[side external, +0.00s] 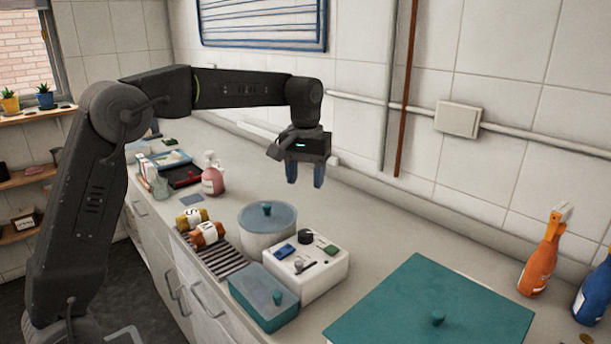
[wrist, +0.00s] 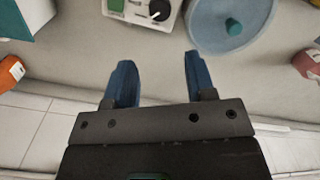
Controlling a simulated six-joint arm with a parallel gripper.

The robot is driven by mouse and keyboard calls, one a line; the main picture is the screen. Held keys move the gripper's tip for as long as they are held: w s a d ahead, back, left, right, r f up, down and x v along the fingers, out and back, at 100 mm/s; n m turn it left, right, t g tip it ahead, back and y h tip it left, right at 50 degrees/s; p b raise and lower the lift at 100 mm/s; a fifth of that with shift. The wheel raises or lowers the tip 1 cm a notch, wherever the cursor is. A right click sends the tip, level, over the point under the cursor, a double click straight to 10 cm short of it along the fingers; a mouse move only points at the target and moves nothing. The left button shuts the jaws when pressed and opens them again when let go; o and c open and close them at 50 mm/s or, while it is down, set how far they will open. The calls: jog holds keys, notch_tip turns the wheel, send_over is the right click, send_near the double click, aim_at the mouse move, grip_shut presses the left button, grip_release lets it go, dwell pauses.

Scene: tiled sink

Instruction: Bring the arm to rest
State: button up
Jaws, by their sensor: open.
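My gripper (side external: 305,173) hangs from my raised arm above the back of the counter, its blue fingers pointing down. In the wrist view its two blue fingers (wrist: 156,80) stand apart with nothing between them, only bare counter beyond. It is open and empty. It touches nothing that I can see. The counter (side external: 375,235) runs below it.
Below my gripper stand a round lidded pot (side external: 266,222), a white box with a knob (side external: 325,270) and a teal-lidded box (side external: 262,300). A large teal lid (side external: 430,305), an orange bottle (side external: 540,258) and a pink bottle (side external: 212,180) stand around. A wall pipe (side external: 360,99) runs behind.

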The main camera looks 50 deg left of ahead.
jog(key=s+d+f+m+t, duration=0.1)
jog(key=s+d+m+t, duration=0.1)
jog(key=s, duration=1.1)
jog(key=s+d+f+m+t, duration=0.1)
jog(key=s+d+m+t, duration=0.2)
jog(key=s, duration=1.1)
jog(key=shift+s+d+t, duration=0.2)
jog(key=shift+d+t, duration=0.1)
jog(key=shift+d, duration=0.25)
jog(key=shift+c, duration=0.2)
